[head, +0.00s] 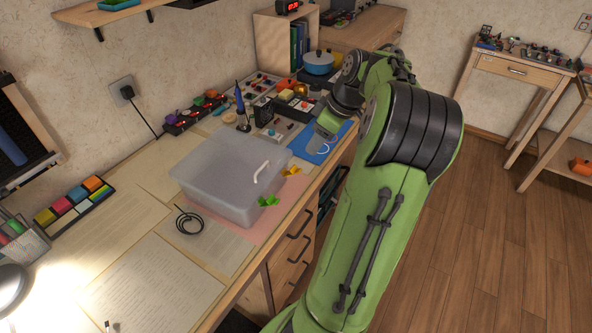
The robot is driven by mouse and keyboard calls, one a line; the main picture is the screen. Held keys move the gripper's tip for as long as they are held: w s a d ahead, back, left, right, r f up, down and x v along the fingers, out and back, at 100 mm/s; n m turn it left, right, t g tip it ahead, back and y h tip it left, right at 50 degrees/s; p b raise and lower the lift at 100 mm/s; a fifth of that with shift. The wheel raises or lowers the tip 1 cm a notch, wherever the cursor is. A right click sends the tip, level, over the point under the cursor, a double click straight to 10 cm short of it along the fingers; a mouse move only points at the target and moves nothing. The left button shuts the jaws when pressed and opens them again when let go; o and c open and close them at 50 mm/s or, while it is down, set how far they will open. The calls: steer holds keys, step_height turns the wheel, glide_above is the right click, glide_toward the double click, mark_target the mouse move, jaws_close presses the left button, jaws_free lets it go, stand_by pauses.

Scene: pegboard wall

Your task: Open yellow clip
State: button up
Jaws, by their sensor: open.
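The yellow clip (292,171) is small and lies near the front edge of the desk, just right of the translucent lidded box. I cannot tell from here whether its jaws are apart. A green clip (268,201) lies closer to me, by the box's front corner. My gripper (322,136) is small in the head view, above the blue mat, behind and to the right of the yellow clip and apart from it. It is open, with nothing seen in it. Its fingers are hard to make out.
The translucent box (222,177) with a white handle fills the desk's middle. A black cable coil (189,220) and papers lie nearer. The blue mat (335,148), a blue pot (318,63) and several small parts stand farther back. Drawers (291,262) run below the desk edge.

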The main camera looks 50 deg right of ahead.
mark_target(297, 171)
steer(key=b+x, duration=0.4)
steer(key=x, duration=0.8)
steer(key=shift+c, duration=0.2)
jaws_close()
steer(key=shift+w+a+r+p, duration=0.15)
steer(key=shift+r+p, duration=0.1)
steer(key=shift+p, duration=0.3)
steer(key=shift+w+g+p, duration=0.15)
steer(key=shift+g+p, duration=0.25)
steer(key=shift+g, duration=0.1)
